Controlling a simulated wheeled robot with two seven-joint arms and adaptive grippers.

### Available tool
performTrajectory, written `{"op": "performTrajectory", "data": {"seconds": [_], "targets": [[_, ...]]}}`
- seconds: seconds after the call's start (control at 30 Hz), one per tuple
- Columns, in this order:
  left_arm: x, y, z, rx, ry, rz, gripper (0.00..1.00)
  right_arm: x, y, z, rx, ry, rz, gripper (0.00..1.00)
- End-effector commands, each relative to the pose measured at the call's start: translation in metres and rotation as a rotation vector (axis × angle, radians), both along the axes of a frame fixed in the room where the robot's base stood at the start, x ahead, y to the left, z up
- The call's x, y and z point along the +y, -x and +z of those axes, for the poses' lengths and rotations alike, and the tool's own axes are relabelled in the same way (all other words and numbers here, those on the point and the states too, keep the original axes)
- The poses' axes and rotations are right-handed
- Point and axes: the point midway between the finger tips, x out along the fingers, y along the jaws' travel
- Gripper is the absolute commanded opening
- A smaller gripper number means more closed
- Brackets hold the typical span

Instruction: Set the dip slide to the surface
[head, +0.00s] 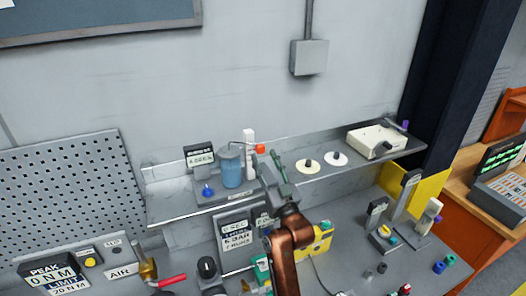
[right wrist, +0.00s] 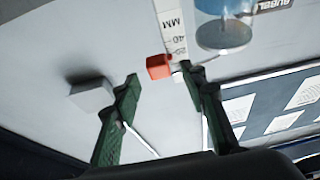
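The dip slide appears to be the small orange-red block (head: 260,149) on an upright white scale (head: 249,142). The scale stands beside a blue-filled clear vessel (head: 232,166) on the shelf. In the right wrist view, which is tilted, the orange-red block (right wrist: 159,67) lies at the fingertips, with the MM-marked scale (right wrist: 172,35) and part of the vessel (right wrist: 224,25) behind it. My right gripper (head: 273,164) is open, its green fingers (right wrist: 159,77) spread on either side of the block's direction. Whether they touch it cannot be told. My left gripper is not in view.
A small display (head: 199,156) stands left of the vessel on the shelf (head: 180,209). Two pale discs with knobs (head: 308,166) and a cream box (head: 375,140) lie to the right. The bench below holds a brass valve with a red handle (head: 172,280) and several fittings.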

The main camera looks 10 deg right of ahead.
Motion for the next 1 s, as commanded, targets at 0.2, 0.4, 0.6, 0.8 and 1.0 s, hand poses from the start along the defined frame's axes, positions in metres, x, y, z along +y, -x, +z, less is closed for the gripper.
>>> {"op": "performTrajectory", "data": {"seconds": [0.2,0.4,0.6,0.8,1.0], "targets": [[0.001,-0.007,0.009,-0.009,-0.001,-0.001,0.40,0.004,-0.021,0.010,0.001,-0.001,0.000,0.39],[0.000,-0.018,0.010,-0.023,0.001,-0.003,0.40,0.003,-0.025,0.009,0.002,-0.001,-0.001,0.39],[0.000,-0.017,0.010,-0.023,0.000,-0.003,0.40,0.003,-0.024,0.009,0.002,0.000,-0.002,0.35],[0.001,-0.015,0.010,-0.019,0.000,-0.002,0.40,0.003,-0.024,0.009,0.002,0.000,-0.002,0.21],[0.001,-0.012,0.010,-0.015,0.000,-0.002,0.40,0.003,-0.024,0.009,0.002,0.000,-0.002,0.07]]}}
